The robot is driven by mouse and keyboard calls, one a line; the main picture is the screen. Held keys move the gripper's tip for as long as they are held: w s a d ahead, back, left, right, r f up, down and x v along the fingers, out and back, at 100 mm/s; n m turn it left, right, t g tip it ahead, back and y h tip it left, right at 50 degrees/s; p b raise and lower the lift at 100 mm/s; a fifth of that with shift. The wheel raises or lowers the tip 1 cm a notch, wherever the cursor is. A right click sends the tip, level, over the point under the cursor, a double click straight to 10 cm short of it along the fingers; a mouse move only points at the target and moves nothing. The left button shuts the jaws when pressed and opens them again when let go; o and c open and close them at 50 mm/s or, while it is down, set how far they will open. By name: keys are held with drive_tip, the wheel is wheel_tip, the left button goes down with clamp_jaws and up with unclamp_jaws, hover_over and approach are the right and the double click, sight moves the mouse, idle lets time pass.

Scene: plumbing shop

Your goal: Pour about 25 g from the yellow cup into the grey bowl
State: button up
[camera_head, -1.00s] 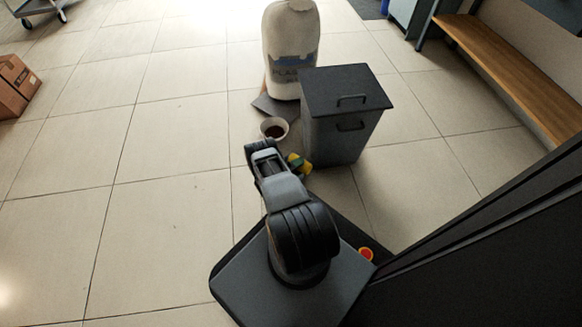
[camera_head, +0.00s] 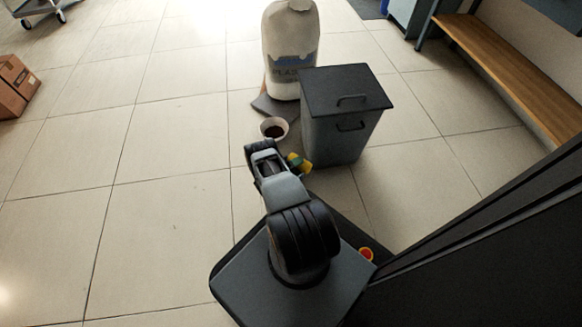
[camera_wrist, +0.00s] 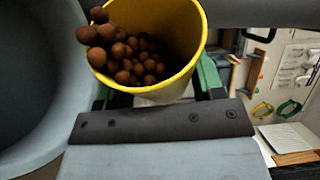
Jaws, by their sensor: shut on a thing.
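The yellow cup (camera_wrist: 178,84) is held in my gripper (camera_wrist: 158,92), between its green fingers. The cup is tilted toward the left in the wrist view. Brown balls (camera_wrist: 127,60) are heaped against its left rim, and a few stick out past that rim. The grey bowl (camera_wrist: 45,120) fills the left of the wrist view beside the cup; the part seen there shows no balls. My gripper (camera_head: 299,163) and the cup are partly hidden by my arm there.
A grey lidded bin (camera_head: 335,125) stands close to the right of the bowl. A large white sack (camera_head: 290,45) stands behind. A wooden bench (camera_head: 510,75) is at the far right and cardboard boxes (camera_head: 15,88) at the far left. The tiled floor on the left is clear.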

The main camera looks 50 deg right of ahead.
drive_tip(key=shift+w+r+n+h, duration=0.1)
drive_tip(key=shift+r+n+h, duration=0.1)
drive_tip(key=shift+n+h, duration=0.15)
idle(1.2)
